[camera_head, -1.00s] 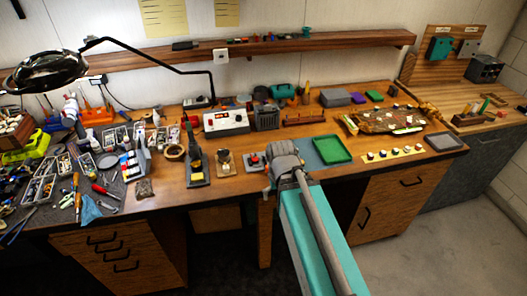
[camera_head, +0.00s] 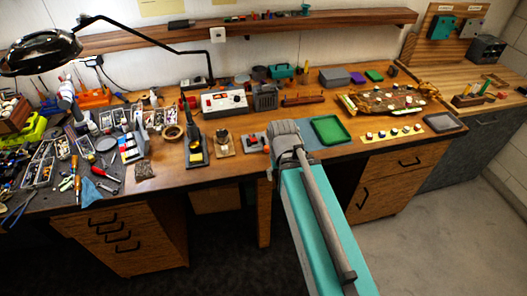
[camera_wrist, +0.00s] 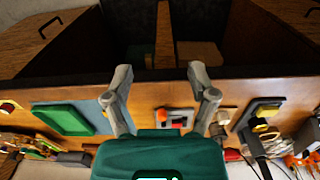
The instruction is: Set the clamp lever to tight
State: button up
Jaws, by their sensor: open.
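A small grey plate with a red-orange knob or lever (camera_head: 251,144) lies near the bench's front edge. It also shows in the wrist view (camera_wrist: 173,119), between and beyond my fingers. It may be the clamp lever; its setting is too small to read. My gripper (camera_wrist: 160,74) is open and empty, its two grey fingers spread apart. In the head view, the grey end of my arm (camera_head: 284,136) is just right of the plate, over the front edge, and hides part of the bench.
A green tray (camera_head: 330,130) lies right of my arm. A small wooden-based item (camera_head: 224,146) and a soldering-iron stand (camera_head: 196,150) are left of the plate. A power supply (camera_head: 224,101) stands behind. Tools crowd the bench's left side. The floor in front is clear.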

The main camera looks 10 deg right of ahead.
jog(key=shift+w+a+f+n, duration=0.15)
jog(key=shift+w+f+n, duration=0.05)
jog(key=shift+w+n, duration=0.3)
jog(key=c, duration=0.4)
jog(key=shift+w+a+f+n+h+b, duration=0.2)
jog(key=shift+w+n+h+b, duration=0.1)
jog(key=shift+w+n, duration=0.15)
jog(key=shift+w+a+f+n+h+b, duration=0.15)
jog(key=shift+w+n+h+b, duration=0.15)
jog(key=shift+n, duration=0.25)
grip_shut()
jog(key=w+a+n+t+h+b, duration=0.3)
jog(key=w+a+n+h+b, duration=0.2)
jog(key=w+a+n, duration=0.7)
jog(key=shift+w+a+n+h, duration=0.2)
jog(key=shift+w+n+h, duration=0.7)
jog(key=shift+n, duration=2.6)
jog(key=shift+s, duration=0.1)
